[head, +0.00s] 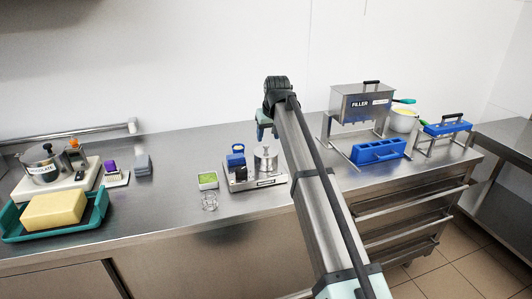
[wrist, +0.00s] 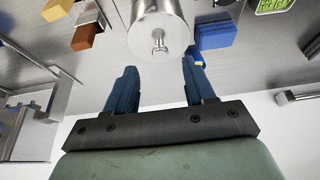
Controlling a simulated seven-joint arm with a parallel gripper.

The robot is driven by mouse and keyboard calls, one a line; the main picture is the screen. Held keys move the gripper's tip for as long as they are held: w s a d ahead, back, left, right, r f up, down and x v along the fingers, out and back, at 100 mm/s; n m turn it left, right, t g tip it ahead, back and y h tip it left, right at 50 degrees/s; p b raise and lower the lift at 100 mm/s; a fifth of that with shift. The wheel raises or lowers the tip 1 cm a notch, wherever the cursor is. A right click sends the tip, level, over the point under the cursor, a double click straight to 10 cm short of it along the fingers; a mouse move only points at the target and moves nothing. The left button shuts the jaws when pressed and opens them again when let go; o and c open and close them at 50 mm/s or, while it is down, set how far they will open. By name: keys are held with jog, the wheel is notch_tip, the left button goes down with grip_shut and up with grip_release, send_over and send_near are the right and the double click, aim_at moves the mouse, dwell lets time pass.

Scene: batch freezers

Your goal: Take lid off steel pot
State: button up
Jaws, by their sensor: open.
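A small steel pot (head: 266,163) with a knobbed lid (head: 265,150) stands on a small platform with a dark front display on the steel counter. In the wrist view the steel pot (wrist: 160,12) shows at top middle, with the round knob of its lid (wrist: 158,42) facing me. My gripper (head: 267,132) is above the pot in the head view. Its two blue fingers are spread apart and empty in the wrist view (wrist: 157,72), with the knob between and beyond their tips. I see no contact with the lid.
A larger labelled pot (head: 43,170) and a teal tray (head: 100,212) are at far left. The filler machine (head: 361,104) and blue mould (head: 378,152) stand right.

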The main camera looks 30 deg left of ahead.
aim_at(266, 145)
jog(key=shift+x, duration=2.7)
jog(key=shift+c, duration=0.4)
grip_shut()
